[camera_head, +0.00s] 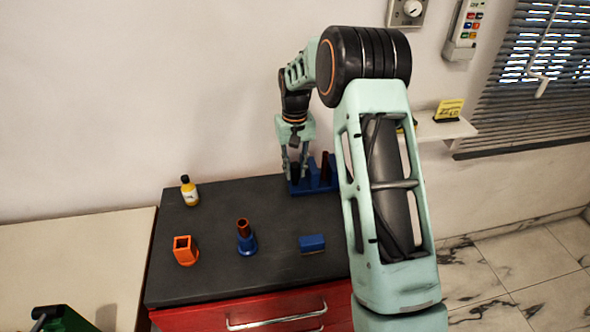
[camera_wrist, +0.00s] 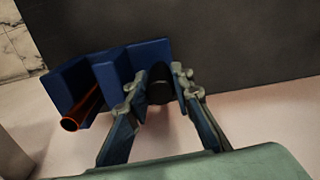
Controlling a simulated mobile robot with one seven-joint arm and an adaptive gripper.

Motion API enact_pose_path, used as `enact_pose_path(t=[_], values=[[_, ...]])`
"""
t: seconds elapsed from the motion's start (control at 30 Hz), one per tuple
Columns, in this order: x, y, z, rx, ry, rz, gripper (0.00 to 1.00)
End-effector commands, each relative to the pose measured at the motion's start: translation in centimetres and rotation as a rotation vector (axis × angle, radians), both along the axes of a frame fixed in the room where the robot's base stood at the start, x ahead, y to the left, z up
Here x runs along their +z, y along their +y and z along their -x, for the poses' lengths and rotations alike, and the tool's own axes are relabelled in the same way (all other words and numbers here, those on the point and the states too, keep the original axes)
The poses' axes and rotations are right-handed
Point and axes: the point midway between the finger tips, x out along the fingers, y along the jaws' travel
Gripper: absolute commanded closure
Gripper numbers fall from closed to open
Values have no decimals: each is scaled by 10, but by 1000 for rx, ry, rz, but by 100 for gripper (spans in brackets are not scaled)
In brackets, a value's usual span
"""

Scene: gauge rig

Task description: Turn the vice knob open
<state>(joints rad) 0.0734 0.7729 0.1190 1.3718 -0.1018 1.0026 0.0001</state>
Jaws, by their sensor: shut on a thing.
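The blue vice (camera_head: 313,178) stands at the back of the dark bench top, and it also shows in the wrist view (camera_wrist: 112,80). A dark red-brown cylinder (camera_wrist: 84,110) sits between its blue blocks. A black knob (camera_wrist: 159,90) is at the right end of the vice in the wrist view. My gripper (camera_wrist: 160,78) has one finger on each side of the knob and is shut on it. In the head view my gripper (camera_head: 293,172) points down at the vice's left end. The fingers partly hide the knob.
On the dark bench top (camera_head: 210,225) stand a yellow bottle (camera_head: 190,191), an orange square holder (camera_head: 184,250), a blue stand with a brown cylinder (camera_head: 246,238) and a blue block (camera_head: 312,243). The wall is close behind the vice. My arm hides the bench's right side.

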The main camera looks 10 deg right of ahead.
Motion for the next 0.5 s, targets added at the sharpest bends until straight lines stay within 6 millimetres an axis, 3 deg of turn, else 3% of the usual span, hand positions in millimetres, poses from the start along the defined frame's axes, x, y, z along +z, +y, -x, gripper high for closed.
enact_pose_path(t=[0.5], values=[[1,0,0,470,-1,0,100]])
